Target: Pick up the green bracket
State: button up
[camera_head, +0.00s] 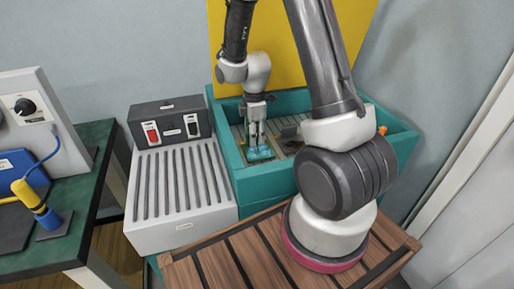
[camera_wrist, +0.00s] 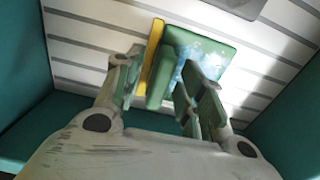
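The green bracket (camera_head: 258,154) lies inside the teal bin, directly below my gripper (camera_head: 257,138). In the wrist view the bracket (camera_wrist: 165,72) shows a green upright part and a flatter plate with a pale blue patch, with a yellow strip along its left side. My gripper (camera_wrist: 161,80) points down into the bin with its fingers apart. The bracket's upright part appears between the fingers in the picture, with gaps visible on both sides. Whether the fingertips are level with it, I cannot tell. The right finger hides part of the plate.
The teal bin (camera_head: 278,180) has walls around a slatted floor (camera_wrist: 85,48). Dark objects lie in it right of my gripper, partly hidden by my arm. A grey slatted unit (camera_head: 180,195) with a switch box (camera_head: 170,122) stands left of the bin. A yellow panel (camera_head: 290,40) rises behind.

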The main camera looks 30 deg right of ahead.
grip_shut()
jog(key=shift+r, duration=0.1)
notch_tip(320, 180, up, 10)
jog(key=shift+f, duration=0.1)
dwell(0.4)
notch_tip(320, 180, up, 4)
jog(key=shift+f, duration=0.2)
dwell(0.6)
